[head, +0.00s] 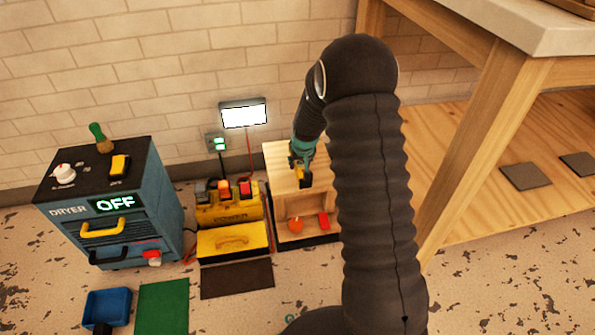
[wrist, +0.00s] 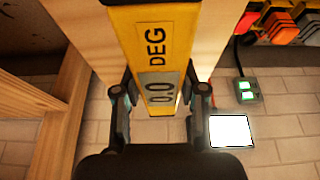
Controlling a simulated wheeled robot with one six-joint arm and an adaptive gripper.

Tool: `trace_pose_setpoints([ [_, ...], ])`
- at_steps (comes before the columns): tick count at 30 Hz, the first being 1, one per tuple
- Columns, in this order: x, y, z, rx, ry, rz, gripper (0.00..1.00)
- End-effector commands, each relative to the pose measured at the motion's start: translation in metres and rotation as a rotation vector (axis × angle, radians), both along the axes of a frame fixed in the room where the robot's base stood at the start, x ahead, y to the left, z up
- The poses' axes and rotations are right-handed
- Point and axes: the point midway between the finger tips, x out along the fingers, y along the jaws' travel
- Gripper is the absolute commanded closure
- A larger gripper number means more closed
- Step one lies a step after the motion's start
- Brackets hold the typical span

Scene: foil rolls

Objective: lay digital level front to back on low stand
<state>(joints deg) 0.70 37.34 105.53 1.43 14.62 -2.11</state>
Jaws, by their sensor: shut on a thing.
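My gripper (wrist: 160,97) is shut on the yellow digital level (wrist: 153,42), with one finger on each side. In the wrist view the level's "DEG" label and its "0.0" display face the camera, and it runs out of the top of the picture. In the head view my gripper (head: 302,155) and a small yellow part of the level (head: 302,178) show over the light wooden low stand (head: 283,182). The stand's top also shows behind the level in the wrist view (wrist: 80,25). I cannot tell whether the level touches it. My arm hides the stand's right side.
An orange round thing (head: 296,225) and a red thing (head: 323,220) sit in the stand's lower opening. A yellow power unit (head: 232,215) stands close on the left, then a dryer (head: 115,200). A wooden workbench (head: 485,120) is at right. A brick wall is behind.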

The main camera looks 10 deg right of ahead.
Motion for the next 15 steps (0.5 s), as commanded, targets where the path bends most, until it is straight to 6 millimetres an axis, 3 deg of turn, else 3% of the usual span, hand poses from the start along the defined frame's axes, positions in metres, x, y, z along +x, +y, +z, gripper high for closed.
trace_pose_setpoints([
  [7, 0.008, 0.007, -0.011, 0.000, 0.000, -0.001, 1.00],
  [15, 0.007, 0.006, -0.045, 0.000, 0.001, -0.001, 1.00],
])
